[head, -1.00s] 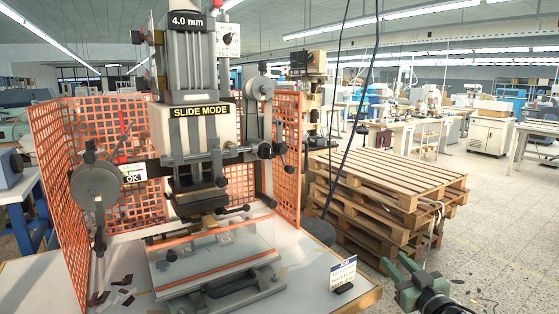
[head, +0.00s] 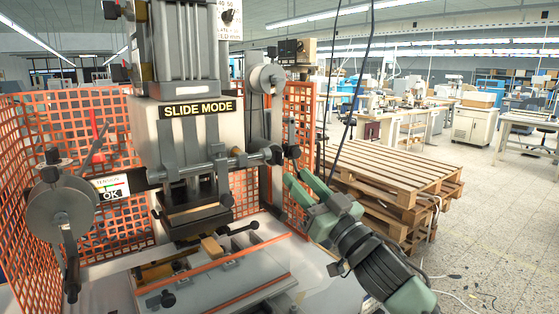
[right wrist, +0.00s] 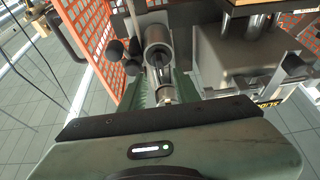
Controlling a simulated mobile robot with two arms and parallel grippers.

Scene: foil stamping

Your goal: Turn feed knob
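A small black knob (head: 228,16) sits on a white dial plate with numbers, high on the right side of the stamping press (head: 185,125). Its label is only partly legible, so I cannot confirm it is the feed knob. My right gripper (head: 299,178) is green and stands right of the press, lower than this dial and close to the side shaft with black ends (head: 275,154). Its fingers are apart. In the right wrist view the right gripper (right wrist: 162,90) shows both fingers with a grey metal cylinder (right wrist: 158,52) beyond and between them; contact is unclear. My left gripper is out of view.
Orange mesh guards (head: 15,190) flank the press. A grey foil reel (head: 265,78) stands behind the right side, and another (head: 62,212) at the left. Stacked wooden pallets (head: 395,180) stand at the right. Dark cables hang in front of them.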

